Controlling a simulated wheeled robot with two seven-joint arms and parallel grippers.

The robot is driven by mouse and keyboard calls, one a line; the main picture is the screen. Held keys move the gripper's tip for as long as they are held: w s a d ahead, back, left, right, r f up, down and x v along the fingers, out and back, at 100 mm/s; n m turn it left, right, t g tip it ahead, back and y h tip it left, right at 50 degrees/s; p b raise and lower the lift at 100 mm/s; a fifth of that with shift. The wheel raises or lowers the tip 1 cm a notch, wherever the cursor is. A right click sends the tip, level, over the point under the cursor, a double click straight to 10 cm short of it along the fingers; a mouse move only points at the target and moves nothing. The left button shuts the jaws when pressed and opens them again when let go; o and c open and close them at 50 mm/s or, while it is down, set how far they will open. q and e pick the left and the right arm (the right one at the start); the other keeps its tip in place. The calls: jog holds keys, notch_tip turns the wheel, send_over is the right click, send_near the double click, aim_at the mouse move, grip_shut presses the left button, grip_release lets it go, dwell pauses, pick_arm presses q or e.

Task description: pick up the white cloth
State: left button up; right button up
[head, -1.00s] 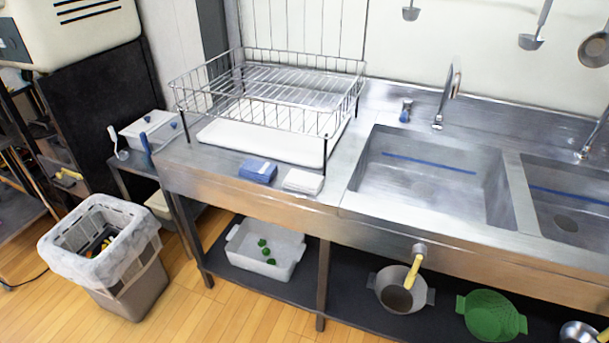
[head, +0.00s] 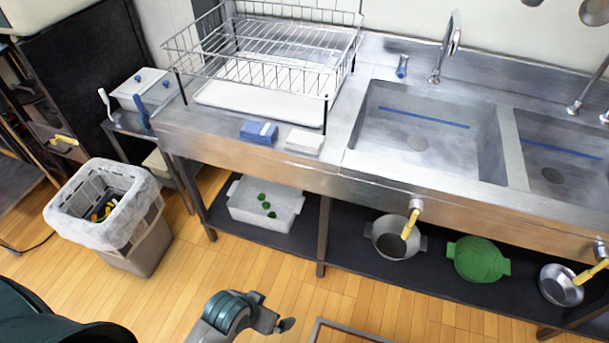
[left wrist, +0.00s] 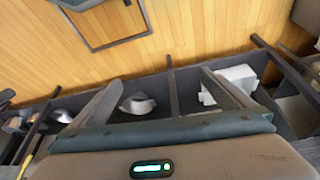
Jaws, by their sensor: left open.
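The white cloth (head: 304,141) is a small folded square lying flat on the steel counter, near its front edge and left of the sink, in the head view. A folded blue cloth (head: 257,132) with a white patch lies just left of it. My left gripper (head: 275,320) shows at the bottom of the head view, over the floor and well in front of the counter. In the left wrist view its two fingers (left wrist: 160,105) are spread with nothing between them. The white cloth does not show in that view. My right gripper is not in view.
A wire dish rack (head: 265,50) stands behind the cloths, with a rack leg close by. The sink (head: 420,135) is to the right. Below the counter, a shelf holds a white bin (head: 265,205) and pots. A lined trash bin (head: 105,210) stands left.

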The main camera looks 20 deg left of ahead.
aim_at(300, 142)
pick_arm(q)
jog(key=w+d+r+m+p, duration=0.1)
jog(key=w+d+r, duration=0.1)
jog(key=w+r, duration=0.9)
jog(key=w+d+r+p, duration=0.1)
jog(key=w+d+r, duration=0.1)
jog(key=w+r, duration=0.85)
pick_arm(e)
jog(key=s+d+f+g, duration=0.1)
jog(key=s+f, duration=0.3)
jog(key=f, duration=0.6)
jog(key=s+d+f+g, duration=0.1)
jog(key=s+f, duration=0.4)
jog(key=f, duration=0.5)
pick_arm(q)
jog(key=w+a+r+n, duration=0.1)
jog(key=w+a+r, duration=0.3)
jog(key=w+r, duration=0.4)
jog(key=w+a+r+n+g+y, duration=0.1)
jog(key=w+a+r, duration=0.3)
jog(key=w+r, duration=0.4)
jog(key=shift+w+r, duration=0.2)
jog(key=shift+w, duration=0.25)
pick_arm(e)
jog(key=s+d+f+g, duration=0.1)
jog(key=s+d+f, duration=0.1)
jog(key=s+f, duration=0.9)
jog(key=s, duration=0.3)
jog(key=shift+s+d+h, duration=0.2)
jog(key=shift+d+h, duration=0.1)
